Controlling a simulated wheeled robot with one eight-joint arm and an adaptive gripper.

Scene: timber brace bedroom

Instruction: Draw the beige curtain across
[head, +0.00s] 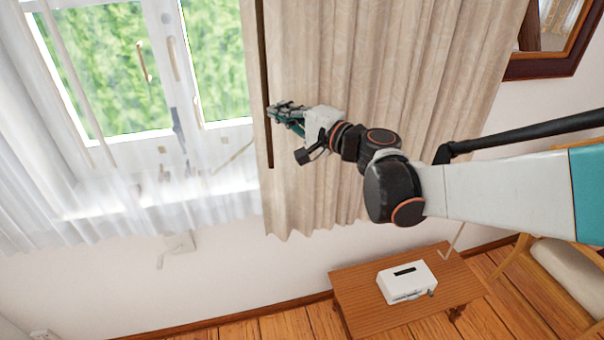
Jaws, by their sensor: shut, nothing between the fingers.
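The beige curtain (440,75) hangs in folds on the right side of the window (105,65), its hem above the floor. A dark vertical strip (264,60) runs down near its left edge. My gripper (272,109) is in front of the curtain's left edge, beside the dark strip, with its fingers pointing left. It is shut with nothing held; whether it touches the curtain or strip I cannot tell. The left part of the window is bare of the beige curtain.
Sheer white curtains (35,190) hang at the left and below the window. A low wooden table (355,290) with a white box (407,281) stands below the curtain. A wooden chair (560,270) is at the right, below a framed mirror or picture (545,65).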

